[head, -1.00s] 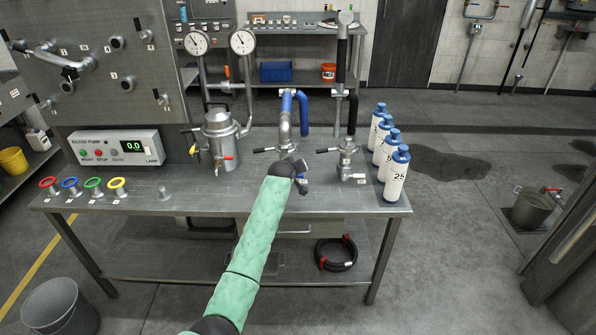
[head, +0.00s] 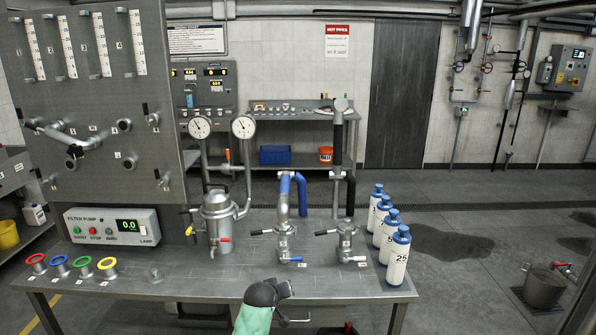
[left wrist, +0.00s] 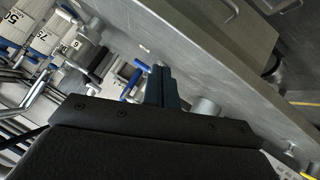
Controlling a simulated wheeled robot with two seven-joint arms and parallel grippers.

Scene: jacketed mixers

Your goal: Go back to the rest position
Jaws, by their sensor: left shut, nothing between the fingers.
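My left arm in its green sleeve comes up from the bottom edge in the head view. Its dark left gripper (head: 268,293) is over the bench's front edge, apart from the fittings, and its fingers are hard to make out there. In the left wrist view my left gripper's two dark blue fingers (left wrist: 163,80) are together with nothing between them. My right gripper is not in view.
The steel bench (head: 170,287) carries a jacketed vessel (head: 217,222), a blue-sleeved pipe fitting (head: 284,240), a second fitting (head: 346,240), several numbered bottles (head: 397,258), coloured rings (head: 107,264) and a pump box (head: 112,227). The bench's front middle is mostly clear.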

